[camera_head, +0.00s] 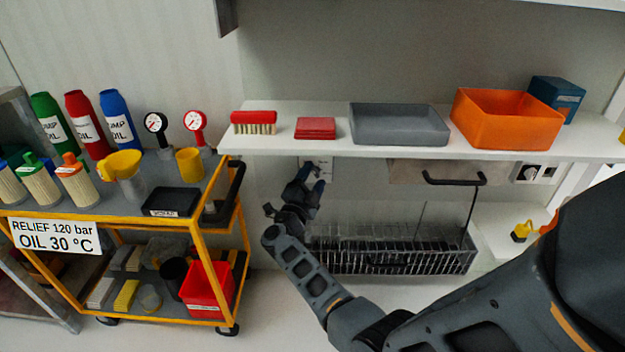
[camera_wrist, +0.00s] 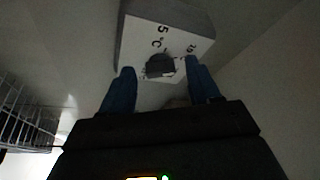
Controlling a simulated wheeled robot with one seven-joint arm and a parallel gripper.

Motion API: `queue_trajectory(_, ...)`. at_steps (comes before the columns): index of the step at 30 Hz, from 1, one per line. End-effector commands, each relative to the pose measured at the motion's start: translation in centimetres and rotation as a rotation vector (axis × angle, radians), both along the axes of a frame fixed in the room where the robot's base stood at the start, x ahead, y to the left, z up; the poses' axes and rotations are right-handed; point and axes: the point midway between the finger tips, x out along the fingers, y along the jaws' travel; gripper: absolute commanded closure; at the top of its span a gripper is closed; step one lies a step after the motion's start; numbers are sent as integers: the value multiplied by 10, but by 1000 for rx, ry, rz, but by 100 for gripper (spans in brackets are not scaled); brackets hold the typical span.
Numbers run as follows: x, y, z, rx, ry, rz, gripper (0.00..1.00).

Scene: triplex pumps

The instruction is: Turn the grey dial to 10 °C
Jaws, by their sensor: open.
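The grey dial (camera_wrist: 160,66) is a dark round knob on a pale panel (camera_wrist: 138,38), seen in the wrist view with "5", "°C" and a partly legible number to the right printed around it. My gripper (camera_wrist: 160,80) is open, with one blue finger on each side of the dial in the picture; I cannot tell whether either touches it. In the head view my gripper (camera_head: 311,186) is under the shelf in front of the pale panel (camera_head: 318,167), and the dial itself is hidden there. The dial's exact setting cannot be read.
A white shelf (camera_head: 350,148) above my gripper holds a brush, red cloths, a grey tray and an orange bin. A wire rack (camera_head: 390,250) is below and to the right. A yellow cart (camera_head: 205,225) with oil bottles and gauges stands left. The floor between is clear.

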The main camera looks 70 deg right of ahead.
Motion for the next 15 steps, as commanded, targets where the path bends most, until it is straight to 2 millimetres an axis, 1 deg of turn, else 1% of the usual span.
queue_trajectory(2, 0, 3, 0, 0, 0, 1, 38)
queue_trajectory(5, 1, 13, -1, 1, 1, 4, 38)
queue_trajectory(12, -1, 52, -9, 1, 1, 5, 38)
queue_trajectory(15, -2, 65, -12, 1, 1, 4, 38)
